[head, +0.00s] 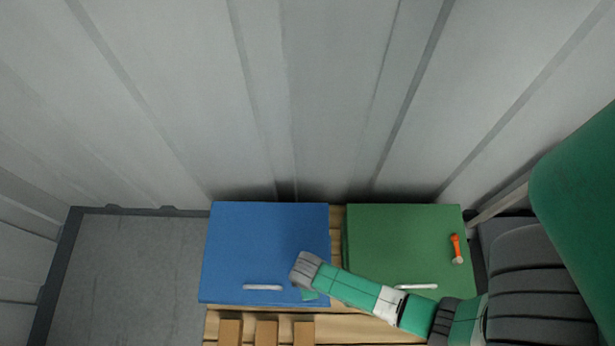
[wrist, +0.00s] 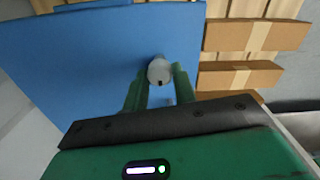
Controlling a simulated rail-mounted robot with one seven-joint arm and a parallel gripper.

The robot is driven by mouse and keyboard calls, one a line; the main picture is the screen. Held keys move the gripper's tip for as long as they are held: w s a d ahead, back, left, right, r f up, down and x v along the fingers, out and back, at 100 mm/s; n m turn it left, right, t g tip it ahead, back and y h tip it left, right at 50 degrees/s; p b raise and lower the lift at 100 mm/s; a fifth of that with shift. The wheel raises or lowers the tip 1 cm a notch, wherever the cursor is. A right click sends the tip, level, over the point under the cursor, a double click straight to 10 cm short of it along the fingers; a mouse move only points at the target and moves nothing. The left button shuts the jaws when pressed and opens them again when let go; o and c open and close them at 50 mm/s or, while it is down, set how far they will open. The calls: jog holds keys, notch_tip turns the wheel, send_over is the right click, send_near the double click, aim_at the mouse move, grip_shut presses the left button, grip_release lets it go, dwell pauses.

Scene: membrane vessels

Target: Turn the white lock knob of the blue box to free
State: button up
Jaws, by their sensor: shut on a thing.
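The blue box (head: 262,240) stands on a wooden pallet, with a white handle (head: 263,287) near its front edge. In the wrist view, the white lock knob (wrist: 159,71) shows against the blue box face (wrist: 90,60), with a small dark mark on it. My gripper (wrist: 160,80) has its two green fingers on either side of the knob and is shut on it. In the head view, my gripper (head: 307,292) is at the front right corner of the blue box; the wrist hides the knob there.
A green box (head: 400,240) stands to the right with a white handle (head: 415,286) and an orange-handled tool (head: 456,248) on top. Cardboard-brown blocks (head: 266,332) lie at the front of the pallet (head: 337,240). Grey floor (head: 135,265) is clear at left; a corrugated wall is behind.

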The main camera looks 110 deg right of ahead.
jog(key=o, duration=1)
notch_tip(320, 180, up, 8)
jog(key=p, duration=0.3)
jog(key=shift+f, duration=0.1)
